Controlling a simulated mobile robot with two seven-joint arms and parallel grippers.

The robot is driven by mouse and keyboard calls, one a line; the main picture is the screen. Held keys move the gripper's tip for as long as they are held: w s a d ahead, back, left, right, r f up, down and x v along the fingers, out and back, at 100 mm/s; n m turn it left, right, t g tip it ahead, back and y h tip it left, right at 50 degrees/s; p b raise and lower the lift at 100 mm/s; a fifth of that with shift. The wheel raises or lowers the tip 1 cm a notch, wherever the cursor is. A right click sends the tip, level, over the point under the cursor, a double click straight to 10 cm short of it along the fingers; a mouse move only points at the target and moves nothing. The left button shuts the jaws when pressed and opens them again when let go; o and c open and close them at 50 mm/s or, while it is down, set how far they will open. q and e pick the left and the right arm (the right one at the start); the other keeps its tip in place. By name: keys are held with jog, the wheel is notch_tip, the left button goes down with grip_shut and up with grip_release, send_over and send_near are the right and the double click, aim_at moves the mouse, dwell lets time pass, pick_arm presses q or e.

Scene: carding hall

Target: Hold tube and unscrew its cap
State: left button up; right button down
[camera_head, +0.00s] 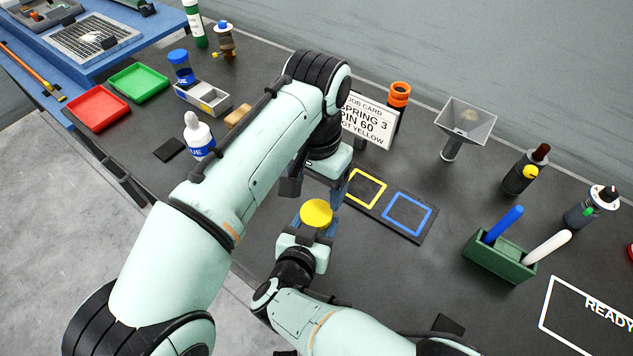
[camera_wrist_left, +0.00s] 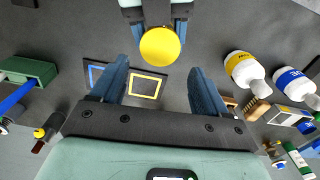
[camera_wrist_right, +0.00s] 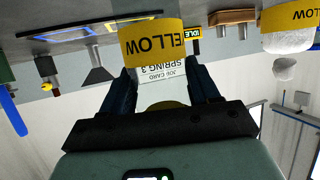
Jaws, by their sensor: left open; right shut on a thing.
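The tube's round yellow cap (camera_head: 316,213) faces up over the bench's near edge; it also shows in the left wrist view (camera_wrist_left: 160,46). My right gripper (camera_head: 308,238) is shut on the tube below the cap. In the right wrist view, a yellow part with lettering (camera_wrist_right: 155,43) shows at the fingers (camera_wrist_right: 158,85). The tube's lower body is mostly hidden. My left gripper (camera_head: 312,192) is open and empty, just above and behind the cap in the head view. In the left wrist view, the cap is ahead of the fingers (camera_wrist_left: 162,88), apart from them.
A dark mat with a yellow square (camera_head: 366,188) and a blue square (camera_head: 407,214) lies beyond. A job card (camera_head: 369,119), a funnel (camera_head: 465,125) and a green pen holder (camera_head: 499,257) stand behind and right. A blue-labelled bottle (camera_head: 199,137) stands left. My left arm hides mid-bench.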

aim_at(316, 212)
pick_arm(q)
jog(key=shift+f+m, duration=0.25)
jog(key=shift+m, duration=0.05)
notch_tip(316, 212, down, 7)
jog(key=shift+f, duration=0.15)
jog(key=c, duration=0.9)
jog(key=n, duration=0.4)
jog(key=shift+n, duration=0.4)
jog(key=n, duration=0.4)
jog(key=shift+n, duration=0.4)
jog(key=shift+r, duration=1.2)
